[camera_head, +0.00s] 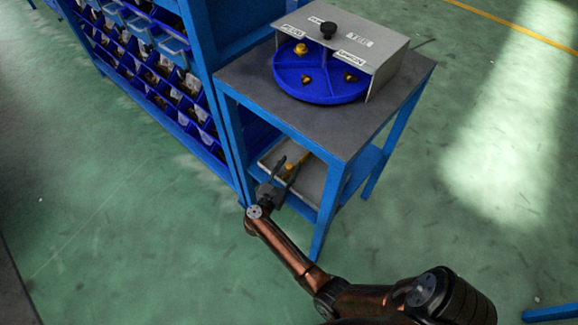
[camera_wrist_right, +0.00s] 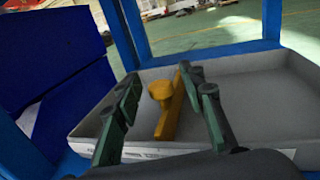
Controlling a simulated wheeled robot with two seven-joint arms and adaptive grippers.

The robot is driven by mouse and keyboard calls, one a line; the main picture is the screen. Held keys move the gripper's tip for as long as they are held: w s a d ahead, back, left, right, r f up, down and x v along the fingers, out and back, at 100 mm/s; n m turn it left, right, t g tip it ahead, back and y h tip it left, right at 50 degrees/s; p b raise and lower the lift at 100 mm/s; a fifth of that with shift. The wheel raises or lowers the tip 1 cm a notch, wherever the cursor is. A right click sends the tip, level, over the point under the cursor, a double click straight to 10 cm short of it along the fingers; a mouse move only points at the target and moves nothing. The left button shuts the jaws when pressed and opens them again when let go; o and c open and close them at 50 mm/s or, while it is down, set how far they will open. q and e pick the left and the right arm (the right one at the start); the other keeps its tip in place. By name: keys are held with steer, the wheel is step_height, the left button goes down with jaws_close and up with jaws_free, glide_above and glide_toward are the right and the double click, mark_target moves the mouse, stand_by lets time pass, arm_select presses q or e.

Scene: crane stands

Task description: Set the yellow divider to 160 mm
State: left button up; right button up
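The yellow divider (camera_head: 289,167) is in the grey tray (camera_head: 314,190) on the lower shelf of the blue stand. In the right wrist view the divider (camera_wrist_right: 174,110) is a yellow bar with a round knob on its left side, standing in the tray (camera_wrist_right: 255,100). My right gripper (camera_head: 287,165) reaches in over the tray's front edge. In the wrist view its open fingers (camera_wrist_right: 165,86) are on either side of the divider, with gaps visible beside the bar and the knob. Any scale marks are too small to read. My left gripper is out of view.
The stand's tabletop (camera_head: 345,125) is above the shelf and carries a blue divided turntable (camera_head: 322,92) under a grey labelled cover (camera_head: 385,50) with a black knob. A blue leg (camera_head: 328,215) is close to my right gripper. A rack of blue bins (camera_head: 150,75) stands left.

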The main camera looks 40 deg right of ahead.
jaws_close()
stand_by(0.5)
steer(key=shift+s, duration=0.25)
steer(key=s+p, duration=0.1)
steer(key=s, duration=0.2)
steer(key=shift+s+d+r+p, duration=0.1)
steer(key=shift+s+d+p, duration=0.05)
steer(key=shift+p, duration=0.2)
steer(key=shift+s, duration=0.15)
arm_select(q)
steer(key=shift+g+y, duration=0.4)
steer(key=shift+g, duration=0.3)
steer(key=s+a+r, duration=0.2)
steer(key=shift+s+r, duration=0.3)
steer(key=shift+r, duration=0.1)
arm_select(e)
jaws_free()
